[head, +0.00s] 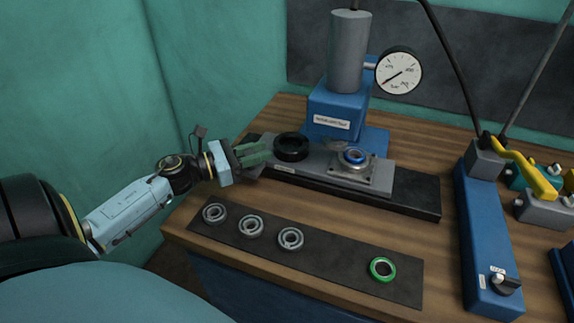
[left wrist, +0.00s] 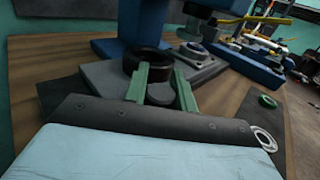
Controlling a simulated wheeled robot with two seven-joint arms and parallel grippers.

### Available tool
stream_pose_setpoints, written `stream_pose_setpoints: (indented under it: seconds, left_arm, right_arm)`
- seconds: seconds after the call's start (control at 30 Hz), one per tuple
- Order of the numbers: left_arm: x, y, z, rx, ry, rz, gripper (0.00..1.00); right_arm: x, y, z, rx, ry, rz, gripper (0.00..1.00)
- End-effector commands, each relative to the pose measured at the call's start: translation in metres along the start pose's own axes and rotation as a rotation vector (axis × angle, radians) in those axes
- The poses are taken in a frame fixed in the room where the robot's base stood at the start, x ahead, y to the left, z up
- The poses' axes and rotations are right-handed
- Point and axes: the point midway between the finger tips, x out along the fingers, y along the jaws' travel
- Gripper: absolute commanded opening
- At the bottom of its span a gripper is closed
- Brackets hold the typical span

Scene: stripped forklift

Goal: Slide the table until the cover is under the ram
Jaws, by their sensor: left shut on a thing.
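The grey sliding table (head: 385,180) lies on a black rail (head: 420,196) in front of the blue press. My left gripper (head: 257,155) is at the table's left end. In the left wrist view its green fingers (left wrist: 162,90) are shut on a dark rounded handle (left wrist: 160,95). My right gripper is not in view.
A dark mat (head: 330,258) at the front holds several grey bearings (head: 251,225) and a green ring (head: 382,269). A pressure gauge (head: 399,72) is beside the cylinder. A blue unit with a knob (head: 485,240) and yellow-handled tools (head: 535,175) stand right.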

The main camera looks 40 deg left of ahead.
Motion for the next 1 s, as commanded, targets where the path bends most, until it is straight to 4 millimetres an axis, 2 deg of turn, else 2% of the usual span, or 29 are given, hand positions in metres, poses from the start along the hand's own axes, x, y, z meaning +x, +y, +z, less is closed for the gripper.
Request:
stream_pose_setpoints:
  seconds: [0.1, 0.33, 0.83, 0.87, 1.0]
  left_arm:
    - [-0.016, 0.016, -0.004, 0.001, 0.002, 0.003, 0.00]
    - [-0.033, 0.035, -0.001, 0.000, 0.000, -0.001, 0.00]
    - [-0.040, 0.042, 0.000, -0.001, 0.001, 0.005, 0.00]
    - [-0.040, 0.042, 0.000, -0.001, 0.001, 0.005, 0.29]
    - [-0.039, 0.041, 0.000, -0.001, 0.001, 0.004, 0.47]
  right_arm:
    - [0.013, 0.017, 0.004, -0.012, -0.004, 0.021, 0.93]
    - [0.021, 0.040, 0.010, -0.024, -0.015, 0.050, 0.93]
    - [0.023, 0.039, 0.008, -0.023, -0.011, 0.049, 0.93]
    - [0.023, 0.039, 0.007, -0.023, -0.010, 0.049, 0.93]
    - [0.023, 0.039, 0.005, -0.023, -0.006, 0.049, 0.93]
